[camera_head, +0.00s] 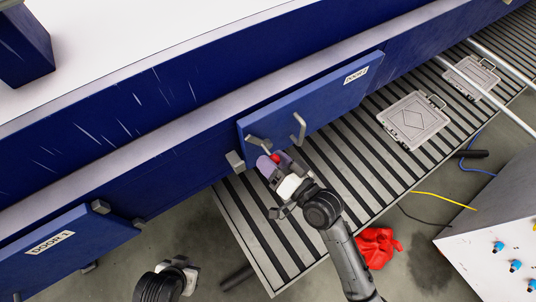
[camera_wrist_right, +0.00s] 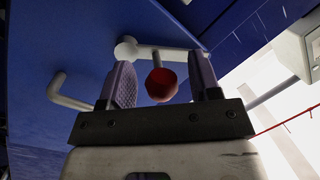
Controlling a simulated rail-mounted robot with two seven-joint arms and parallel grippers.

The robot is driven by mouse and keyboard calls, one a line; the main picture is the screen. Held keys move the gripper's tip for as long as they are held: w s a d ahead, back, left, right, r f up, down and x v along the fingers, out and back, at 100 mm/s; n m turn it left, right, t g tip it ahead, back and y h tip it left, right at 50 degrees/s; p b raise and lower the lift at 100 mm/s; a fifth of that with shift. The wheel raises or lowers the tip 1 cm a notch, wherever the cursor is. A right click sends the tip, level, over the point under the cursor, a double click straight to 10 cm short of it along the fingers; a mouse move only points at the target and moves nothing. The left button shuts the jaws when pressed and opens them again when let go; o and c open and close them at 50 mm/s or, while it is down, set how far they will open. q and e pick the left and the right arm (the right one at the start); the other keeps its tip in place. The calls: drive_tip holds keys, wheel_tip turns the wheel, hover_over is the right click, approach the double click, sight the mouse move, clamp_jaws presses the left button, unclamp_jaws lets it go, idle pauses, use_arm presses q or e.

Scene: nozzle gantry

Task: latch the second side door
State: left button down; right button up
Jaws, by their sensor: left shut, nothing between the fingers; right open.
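The second side door (camera_head: 325,105), a blue panel labelled DOOR 2, is on the side of the blue gantry; I cannot tell whether it sits fully flush. It carries a grey handle (camera_head: 299,128), also in the right wrist view (camera_wrist_right: 62,92). A grey latch lever (camera_wrist_right: 160,52) with a red knob (camera_wrist_right: 161,86) is near its left end; the knob also shows in the head view (camera_head: 275,158). My right gripper (camera_head: 270,161) is open, its purple fingers on either side of the knob in the right wrist view (camera_wrist_right: 161,82); contact is not visible. My left gripper (camera_head: 187,266) is shut and empty, low in the head view.
A grey catch block (camera_head: 235,161) sits beside the door's left edge. The first door (camera_head: 70,245), labelled DOOR 1, is at lower left. A slatted platform (camera_head: 260,235) lies below, with grey cases (camera_head: 414,121) on it. A red cloth-like item (camera_head: 377,247) lies near my right arm.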

drive_tip(key=shift+x, duration=0.85)
clamp_jaws()
